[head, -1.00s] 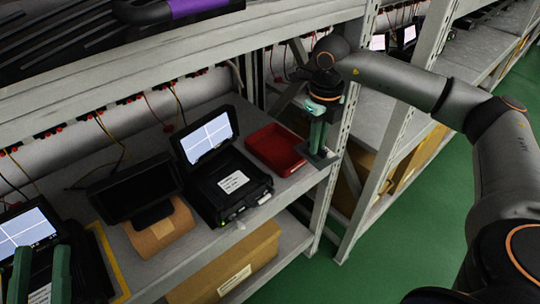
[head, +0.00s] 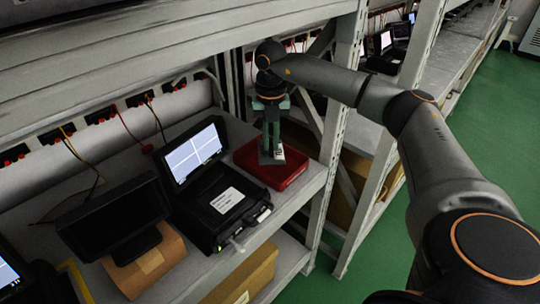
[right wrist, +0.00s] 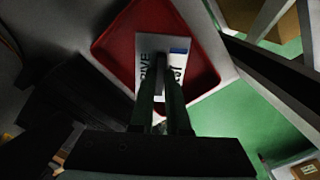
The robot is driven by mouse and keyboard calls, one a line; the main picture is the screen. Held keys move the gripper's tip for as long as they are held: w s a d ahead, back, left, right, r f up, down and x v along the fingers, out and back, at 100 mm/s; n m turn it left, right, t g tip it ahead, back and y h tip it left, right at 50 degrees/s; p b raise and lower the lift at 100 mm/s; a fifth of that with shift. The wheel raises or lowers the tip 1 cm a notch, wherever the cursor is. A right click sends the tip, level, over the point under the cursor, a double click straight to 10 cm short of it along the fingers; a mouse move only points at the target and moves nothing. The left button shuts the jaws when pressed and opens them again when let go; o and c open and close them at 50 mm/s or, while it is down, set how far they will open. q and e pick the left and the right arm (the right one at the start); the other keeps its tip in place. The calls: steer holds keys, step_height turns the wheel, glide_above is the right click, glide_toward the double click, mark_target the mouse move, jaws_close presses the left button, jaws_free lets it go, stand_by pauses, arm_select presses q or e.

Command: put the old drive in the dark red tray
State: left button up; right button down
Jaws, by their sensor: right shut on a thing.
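The dark red tray (head: 290,178) sits on the shelf to the right of an open black case. My right gripper (head: 271,152) points down over the tray, shut on the old drive (head: 279,154), a small piece with a white label. In the right wrist view, the drive (right wrist: 148,48) shows its white and blue label between the fingertips (right wrist: 160,90), inside the outline of the tray (right wrist: 120,40). Whether the drive touches the tray floor is hard to tell. My left gripper is not in view.
The black case (head: 222,205) with a lit screen stands close left of the tray. A dark monitor (head: 115,220) stands further left. A rack post (head: 335,130) rises just right of the tray. Cardboard boxes (head: 245,280) sit below.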

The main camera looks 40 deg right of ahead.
mark_target(271, 145)
step_height(271, 145, down, 3)
steer(key=shift+f+b, duration=0.2)
steer(key=shift+b, duration=0.3)
steer(key=shift+f, duration=0.25)
steer(key=shift+f, duration=0.15)
steer(key=c, duration=0.9)
jaws_free()
step_height(271, 145, up, 7)
steer(key=shift+f+p, duration=0.1)
steer(key=shift+p, duration=1.15)
steer(key=shift+r, duration=0.5)
